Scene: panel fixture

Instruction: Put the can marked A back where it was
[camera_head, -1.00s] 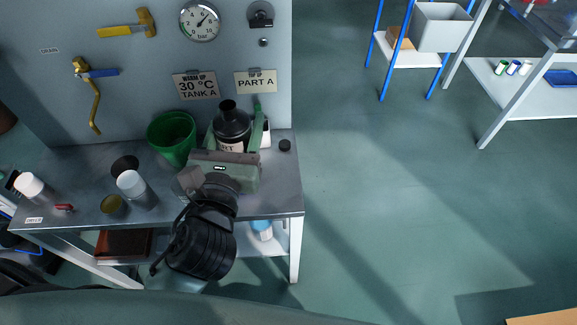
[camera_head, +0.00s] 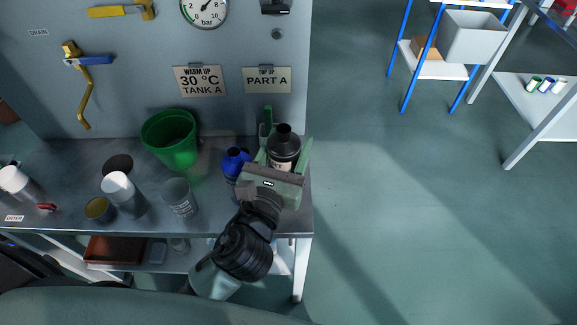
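A dark can (camera_head: 284,149) with a black cap and a pale, partly hidden label stands between the fingers of my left gripper (camera_head: 284,160). The gripper is shut on it, with one green finger on each side. The label's end letters look like "RT"; an A on it is hidden. My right gripper is not in view.
A blue bottle (camera_head: 235,162) stands close left of the gripper.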

